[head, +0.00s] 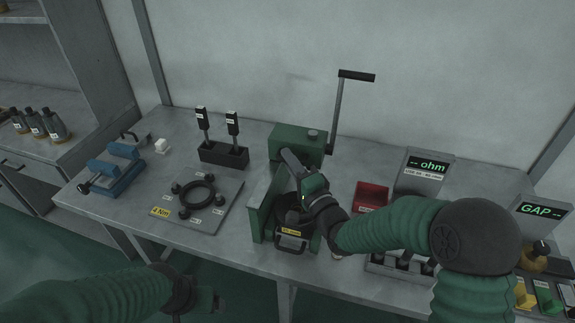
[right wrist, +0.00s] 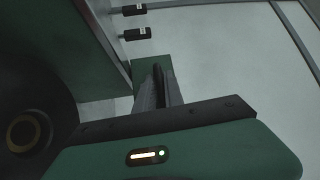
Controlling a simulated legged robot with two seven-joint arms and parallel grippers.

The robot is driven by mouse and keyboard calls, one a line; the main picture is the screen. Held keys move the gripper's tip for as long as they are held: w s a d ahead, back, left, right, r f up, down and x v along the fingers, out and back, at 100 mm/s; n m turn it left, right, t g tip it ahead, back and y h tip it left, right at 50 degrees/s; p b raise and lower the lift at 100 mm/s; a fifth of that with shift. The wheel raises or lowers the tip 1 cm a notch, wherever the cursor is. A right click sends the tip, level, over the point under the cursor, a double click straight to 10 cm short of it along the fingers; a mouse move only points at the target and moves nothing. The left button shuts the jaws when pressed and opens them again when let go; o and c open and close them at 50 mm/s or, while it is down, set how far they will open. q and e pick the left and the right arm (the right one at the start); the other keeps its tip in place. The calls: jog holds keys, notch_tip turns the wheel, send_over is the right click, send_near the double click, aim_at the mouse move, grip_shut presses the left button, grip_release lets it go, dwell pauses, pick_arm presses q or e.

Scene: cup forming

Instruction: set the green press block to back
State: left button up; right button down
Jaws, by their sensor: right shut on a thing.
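The green press (head: 257,205) stands at the middle of the bench, with a green press block (head: 297,138) at its top rear. A black lever rises behind it at the right. My right gripper (head: 292,160) reaches over the press, its fingertips at the front of the block. In the right wrist view the fingers (right wrist: 157,85) are close together, with green (right wrist: 152,66) right at their tips. The fingers hide their exact contact. My left gripper (head: 208,300) hangs low before the bench, apart from everything; its jaws are too dark to read.
A plate with a black ring (head: 215,222) lies left of the press, with a black stand with two upright tools (head: 222,152) behind. A blue vise (head: 113,168) is at far left. A red bin (head: 371,194) and ohm meter (head: 424,172) are at right.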

jog(key=c, duration=1.8)
grip_release()
jog(key=shift+w, duration=0.1)
jog(key=shift+d, duration=0.1)
jog(key=shift+s+d+f, duration=0.1)
jog(key=shift+s, duration=0.1)
jog(key=p+v, duration=0.9)
jog(key=v, duration=0.7)
jog(key=shift+s, duration=0.25)
